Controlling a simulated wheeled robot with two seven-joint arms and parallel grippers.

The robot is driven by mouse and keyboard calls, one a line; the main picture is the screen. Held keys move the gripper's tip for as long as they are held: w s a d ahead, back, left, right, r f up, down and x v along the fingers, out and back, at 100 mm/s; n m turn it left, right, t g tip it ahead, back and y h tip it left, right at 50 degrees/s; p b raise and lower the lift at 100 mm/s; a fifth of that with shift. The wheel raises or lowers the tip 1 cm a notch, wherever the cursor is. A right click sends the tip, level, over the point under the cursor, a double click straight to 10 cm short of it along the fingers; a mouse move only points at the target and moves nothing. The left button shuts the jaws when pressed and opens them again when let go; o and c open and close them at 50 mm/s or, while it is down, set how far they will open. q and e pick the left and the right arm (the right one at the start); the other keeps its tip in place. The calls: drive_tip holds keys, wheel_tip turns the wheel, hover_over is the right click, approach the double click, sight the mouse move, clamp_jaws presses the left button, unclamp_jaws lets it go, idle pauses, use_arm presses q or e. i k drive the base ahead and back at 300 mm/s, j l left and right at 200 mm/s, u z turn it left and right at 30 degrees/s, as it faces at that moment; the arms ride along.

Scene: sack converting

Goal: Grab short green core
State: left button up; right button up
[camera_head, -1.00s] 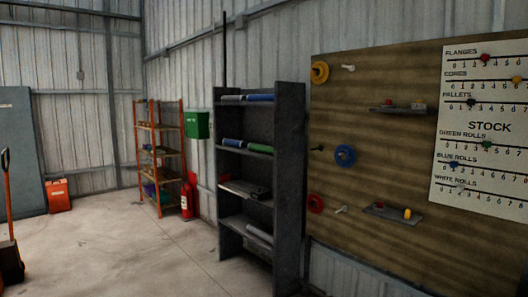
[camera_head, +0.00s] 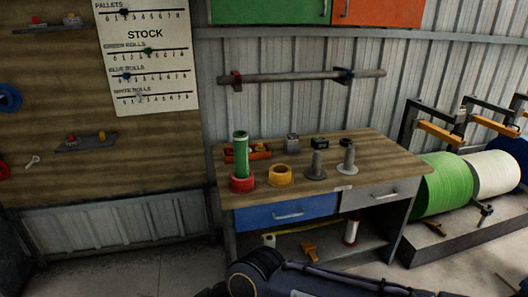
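A green core (camera_head: 241,156) stands upright at the left end of the wooden workbench (camera_head: 345,150). Its lower end is at a red ring (camera_head: 242,184); I cannot tell whether it stands inside the ring or behind it. A dark arm link of mine crosses the bottom of the view in front of the bench. Neither of my grippers is in view.
Below are a blue drawer (camera_head: 286,213) and a grey drawer (camera_head: 370,194).

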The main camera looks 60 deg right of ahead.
sight(240, 140)
drive_tip(key=k+l+z, duration=0.15)
drive_tip(key=l+z, duration=0.15)
drive_tip(key=k+l+z, duration=0.1)
drive_tip(key=l+z, duration=0.15)
drive_tip(key=k+l+z, duration=0.1)
drive_tip(key=l+z, duration=0.2)
drive_tip(key=l, duration=0.2)
drive_tip(key=k+l, duration=0.1)
drive_tip(key=l, duration=0.5)
drive_tip(key=k+l+z, duration=0.1)
drive_tip(key=l, duration=1.05)
drive_tip(key=k+z, duration=0.05)
drive_tip(key=k, duration=0.05)
